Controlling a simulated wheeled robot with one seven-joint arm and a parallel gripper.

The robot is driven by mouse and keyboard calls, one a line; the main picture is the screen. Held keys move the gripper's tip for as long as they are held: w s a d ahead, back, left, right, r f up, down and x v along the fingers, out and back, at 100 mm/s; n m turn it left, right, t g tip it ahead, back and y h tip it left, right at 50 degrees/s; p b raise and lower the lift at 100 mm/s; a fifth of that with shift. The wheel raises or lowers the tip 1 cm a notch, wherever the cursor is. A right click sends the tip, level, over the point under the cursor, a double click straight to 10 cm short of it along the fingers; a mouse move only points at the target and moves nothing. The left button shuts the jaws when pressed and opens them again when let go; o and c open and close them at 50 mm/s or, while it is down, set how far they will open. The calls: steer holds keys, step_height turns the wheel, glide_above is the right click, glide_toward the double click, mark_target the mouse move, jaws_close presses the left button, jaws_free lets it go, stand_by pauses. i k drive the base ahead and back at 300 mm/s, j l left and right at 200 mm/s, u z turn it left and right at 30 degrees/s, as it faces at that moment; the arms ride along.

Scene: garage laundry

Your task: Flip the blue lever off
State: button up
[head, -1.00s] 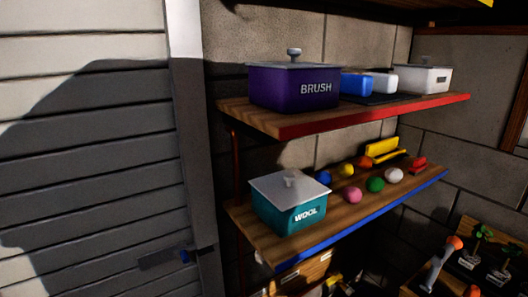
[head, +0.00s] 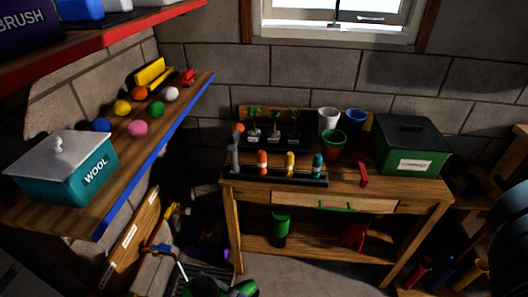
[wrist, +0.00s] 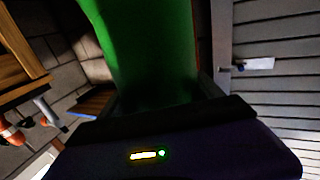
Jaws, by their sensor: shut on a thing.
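The door and lever are out of the head view now. My gripper (wrist: 163,92) is shut on a large green object (wrist: 140,45), which fills the middle of the wrist view and runs off its top edge. The held object's full shape is hidden. My gripper is apart from the lever and cannot be made out in the head view.
A wooden workbench (head: 340,190) with pots and a green box (head: 410,145) stands ahead. A blue-edged shelf (head: 125,185) with a teal WOOL box (head: 65,168) juts out at left. Tools crowd the floor below it. The slatted door (wrist: 285,110) is at right in the wrist view.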

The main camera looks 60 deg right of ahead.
mark_target(163, 248)
steer(key=i+j, duration=0.1)
steer(key=j, duration=0.3)
steer(key=i+j+z, duration=0.1)
steer(key=j, duration=0.3)
steer(key=i+j, duration=0.15)
steer(key=j, duration=0.25)
steer(key=z, duration=2.1)
